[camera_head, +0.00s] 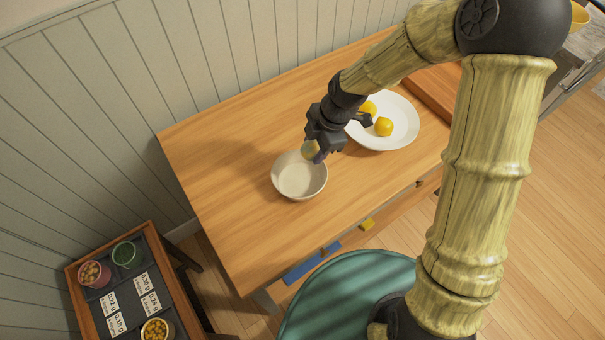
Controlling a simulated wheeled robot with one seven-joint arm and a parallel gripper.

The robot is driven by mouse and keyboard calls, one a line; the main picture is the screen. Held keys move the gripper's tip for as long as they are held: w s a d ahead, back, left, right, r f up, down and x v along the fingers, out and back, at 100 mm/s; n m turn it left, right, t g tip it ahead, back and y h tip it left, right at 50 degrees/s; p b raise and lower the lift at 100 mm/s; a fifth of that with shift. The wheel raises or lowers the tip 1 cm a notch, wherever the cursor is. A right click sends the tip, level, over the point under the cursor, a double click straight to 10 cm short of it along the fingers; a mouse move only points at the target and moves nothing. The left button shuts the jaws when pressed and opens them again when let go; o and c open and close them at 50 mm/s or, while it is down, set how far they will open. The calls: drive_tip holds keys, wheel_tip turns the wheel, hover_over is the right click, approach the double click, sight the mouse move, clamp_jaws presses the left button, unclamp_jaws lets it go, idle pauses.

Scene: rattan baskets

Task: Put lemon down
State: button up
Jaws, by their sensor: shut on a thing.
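My gripper (314,153) is shut on a lemon (308,149), which shows as a small dull yellow-green patch between the dark fingers. Most of the lemon is hidden by the gripper. It is at the back rim of a cream bowl (300,180), over or just behind it; I cannot tell its height or whether it touches. The inside of the bowl that I can see is empty. A white plate (405,134) to the right holds two yellow lemons, one in front (384,126) and one partly hidden behind my wrist (369,108).
The wooden table (230,170) is clear left of the bowl. A panelled wall (110,90) runs behind it. A wooden tray (436,92) lies right of the plate. A low stand (132,290) with small bowls and price cards is at lower left.

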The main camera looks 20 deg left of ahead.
drive_tip(key=shift+s+a, duration=0.1)
drive_tip(key=shift+s, duration=0.25)
drive_tip(key=shift+s+a+f, duration=0.1)
drive_tip(key=shift+s+f, duration=0.1)
drive_tip(key=shift+s, duration=0.05)
hover_over(307, 177)
drive_tip(key=d, duration=0.1)
wheel_tip(307, 177, down, 5)
drive_tip(key=shift+s+f+p, duration=0.1)
drive_tip(key=shift+s+p, duration=0.05)
drive_tip(key=shift+p, duration=0.25)
drive_tip(key=shift+d+f, duration=0.1)
drive_tip(key=shift+d, duration=0.05)
drive_tip(key=shift+w+f+p, duration=0.2)
drive_tip(key=shift+f+p, duration=0.15)
drive_tip(key=shift+f, duration=1.75)
